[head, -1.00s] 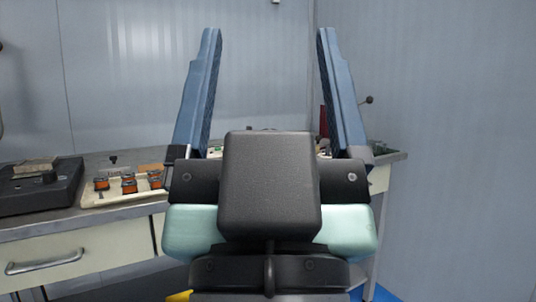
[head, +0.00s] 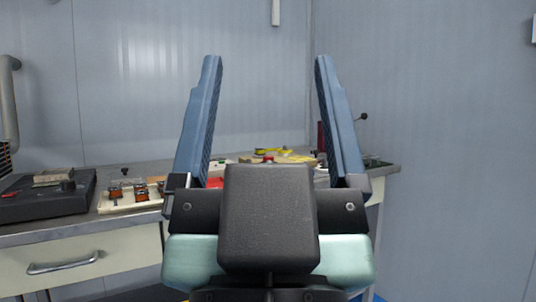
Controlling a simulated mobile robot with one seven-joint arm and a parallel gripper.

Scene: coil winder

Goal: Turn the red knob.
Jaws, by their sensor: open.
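A small red round piece (head: 268,158), which looks like the red knob, shows just above the black body of my gripper, on the far part of the bench. Its lower part is hidden behind my gripper. My gripper (head: 267,62) is in the middle of the head view, its two blue fingers pointing up and spread wide apart. It is open, with nothing between the fingers. The red piece lies beyond it, in line with the gap, and I see no contact.
The grey bench (head: 60,232) runs along the wall. On it are a black device (head: 40,205) at left and a pale tray (head: 118,206) with several orange-black coils. Yellow items (head: 272,150) lie at the back. A dark lever (head: 362,117) stands right of the fingers.

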